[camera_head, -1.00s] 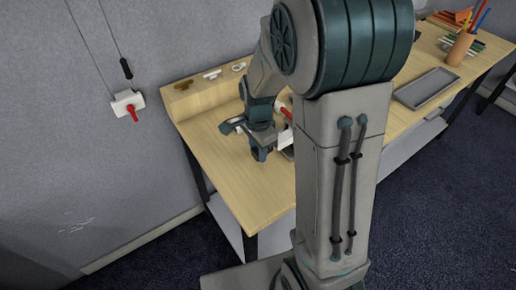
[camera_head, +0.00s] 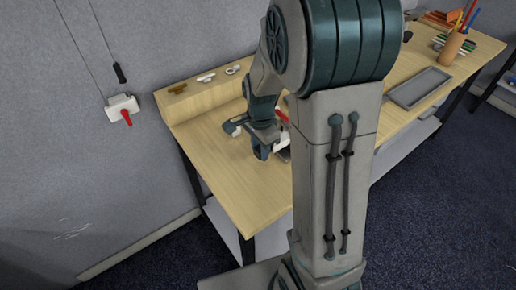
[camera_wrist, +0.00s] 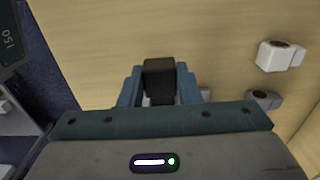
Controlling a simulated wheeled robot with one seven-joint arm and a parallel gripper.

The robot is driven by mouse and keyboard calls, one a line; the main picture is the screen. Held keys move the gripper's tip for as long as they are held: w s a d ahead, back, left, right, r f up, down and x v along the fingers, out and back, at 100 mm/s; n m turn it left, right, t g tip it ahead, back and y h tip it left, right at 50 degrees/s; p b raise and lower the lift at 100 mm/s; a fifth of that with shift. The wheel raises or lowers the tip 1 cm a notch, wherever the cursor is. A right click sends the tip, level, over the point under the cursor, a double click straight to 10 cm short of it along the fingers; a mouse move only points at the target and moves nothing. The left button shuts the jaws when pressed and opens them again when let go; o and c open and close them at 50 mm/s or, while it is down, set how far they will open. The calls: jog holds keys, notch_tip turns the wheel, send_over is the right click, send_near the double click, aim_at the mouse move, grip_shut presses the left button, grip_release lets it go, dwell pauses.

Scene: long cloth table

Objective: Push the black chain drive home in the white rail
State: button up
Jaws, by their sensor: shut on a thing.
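My gripper (camera_wrist: 160,84) is shut on a black block, which I take to be the chain drive (camera_wrist: 159,76), held between the two blue fingers in the wrist view. In the head view my gripper (camera_head: 262,150) is low over the near left part of the table, and the chain drive cannot be made out there. A white piece with red (camera_head: 282,142) shows beside the gripper, mostly hidden by my arm; whether it is the white rail I cannot tell. Small white bits show beside and behind the fingers in the wrist view. Contact between drive and rail is hidden.
Small parts (camera_head: 206,77) lie on the table's back ledge. A white box with a red lever (camera_head: 122,109) hangs on the wall. A grey tray (camera_head: 418,88) is farther right. The front left tabletop is clear.

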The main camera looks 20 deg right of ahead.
jog(key=shift+w+d, duration=0.15)
jog(key=shift+d, duration=0.45)
jog(key=o, duration=1.1)
jog(key=shift+d, duration=0.1)
jog(key=shift+c, duration=0.2)
notch_tip(320, 180, up, 14)
jog(key=shift+f, duration=0.15)
